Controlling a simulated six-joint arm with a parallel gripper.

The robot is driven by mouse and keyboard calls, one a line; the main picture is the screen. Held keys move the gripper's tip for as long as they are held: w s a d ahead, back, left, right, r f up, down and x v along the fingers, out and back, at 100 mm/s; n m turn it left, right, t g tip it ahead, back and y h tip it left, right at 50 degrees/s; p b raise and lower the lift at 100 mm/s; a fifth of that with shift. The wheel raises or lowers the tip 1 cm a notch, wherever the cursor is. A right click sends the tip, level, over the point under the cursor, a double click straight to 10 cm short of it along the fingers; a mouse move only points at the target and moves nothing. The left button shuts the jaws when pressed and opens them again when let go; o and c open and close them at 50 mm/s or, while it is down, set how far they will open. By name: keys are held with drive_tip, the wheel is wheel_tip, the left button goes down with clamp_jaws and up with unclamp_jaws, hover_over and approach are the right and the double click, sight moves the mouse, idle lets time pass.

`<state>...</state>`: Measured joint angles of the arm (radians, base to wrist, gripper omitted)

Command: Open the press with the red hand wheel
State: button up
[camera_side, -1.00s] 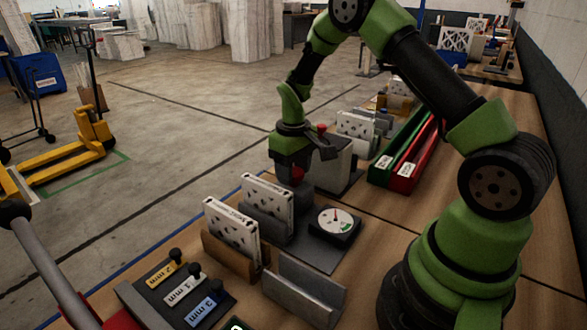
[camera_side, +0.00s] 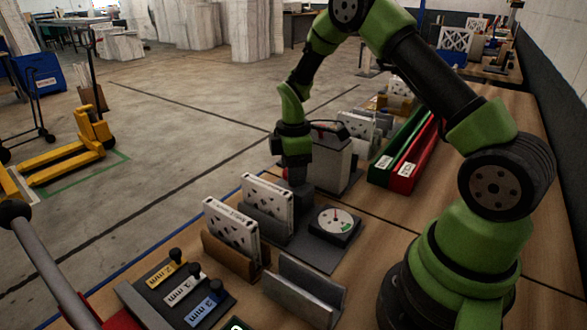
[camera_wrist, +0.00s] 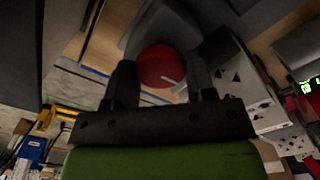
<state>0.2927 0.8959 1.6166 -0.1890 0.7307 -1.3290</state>
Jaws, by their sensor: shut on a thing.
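The red hand wheel (camera_wrist: 160,66) lies between the two dark fingers of my gripper (camera_wrist: 164,88) in the wrist view, and the gripper is shut on it. In the side view only a small red edge of the wheel (camera_side: 285,173) shows beside my gripper (camera_side: 297,172); the gripper and wrist hide the rest. The grey press body (camera_side: 333,160) stands just behind the gripper. A white perforated filter (camera_side: 267,200) stands upright in a grey holder in front of the wheel. Whether the press jaws are apart cannot be told.
A round dial gauge (camera_side: 337,219) sits right of the filter. Another white filter (camera_side: 232,230) stands in a brown holder, with an empty grey holder (camera_side: 303,290) nearby. Green (camera_side: 398,145) and red (camera_side: 420,160) trays lie behind. A plate with several labelled knobs (camera_side: 187,287) is in front.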

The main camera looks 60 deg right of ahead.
drive_tip(key=n, duration=1.3)
drive_tip(key=shift+n, duration=0.3)
idle(0.4)
drive_tip(key=o, duration=0.9)
wheel_tip(320, 180, up, 10)
drive_tip(key=shift+f, duration=0.1)
